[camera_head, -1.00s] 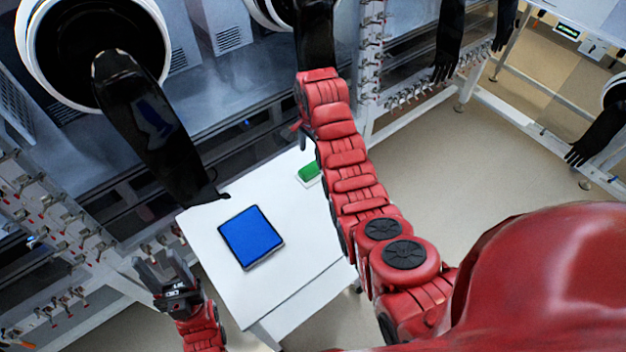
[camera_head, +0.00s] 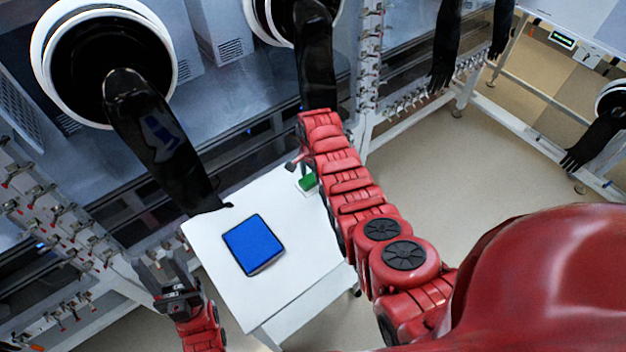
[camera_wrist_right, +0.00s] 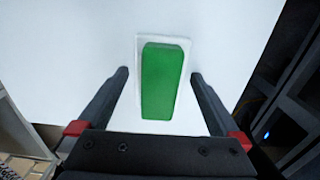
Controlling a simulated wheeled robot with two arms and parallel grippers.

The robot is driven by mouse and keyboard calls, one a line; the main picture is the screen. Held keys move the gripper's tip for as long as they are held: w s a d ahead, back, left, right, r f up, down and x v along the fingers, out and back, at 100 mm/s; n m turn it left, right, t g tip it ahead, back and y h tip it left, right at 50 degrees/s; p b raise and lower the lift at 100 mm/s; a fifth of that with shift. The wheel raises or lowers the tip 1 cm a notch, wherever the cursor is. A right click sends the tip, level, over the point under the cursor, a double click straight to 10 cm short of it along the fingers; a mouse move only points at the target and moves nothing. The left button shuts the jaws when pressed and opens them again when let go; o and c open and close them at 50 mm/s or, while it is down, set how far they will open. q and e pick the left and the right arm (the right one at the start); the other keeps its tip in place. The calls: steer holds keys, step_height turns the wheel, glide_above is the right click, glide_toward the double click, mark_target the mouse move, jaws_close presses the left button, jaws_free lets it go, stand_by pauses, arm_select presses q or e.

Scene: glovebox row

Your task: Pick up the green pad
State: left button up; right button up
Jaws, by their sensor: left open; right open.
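The green pad (camera_head: 308,182) lies near the far right edge of the white table, partly hidden by my right arm. In the right wrist view the green pad (camera_wrist_right: 162,80) is a long block on a thin white base (camera_wrist_right: 139,52). My right gripper (camera_wrist_right: 160,80) is open, with one finger on each side of the pad and gaps on both sides. In the head view the right gripper (camera_head: 294,165) is mostly hidden behind its arm. My left gripper (camera_head: 165,268) is open and empty, left of the table.
A blue pad with a dark rim (camera_head: 253,244) lies on the white table (camera_head: 290,290). A black glove (camera_head: 165,145) hangs down to the table's left corner. Another black glove (camera_head: 316,65) hangs beyond my right arm. The table is clear between the blue and green pads.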

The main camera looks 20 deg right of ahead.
steer(key=c, duration=1.3)
steer(key=shift+o, duration=0.2)
steer(key=shift+r, duration=0.1)
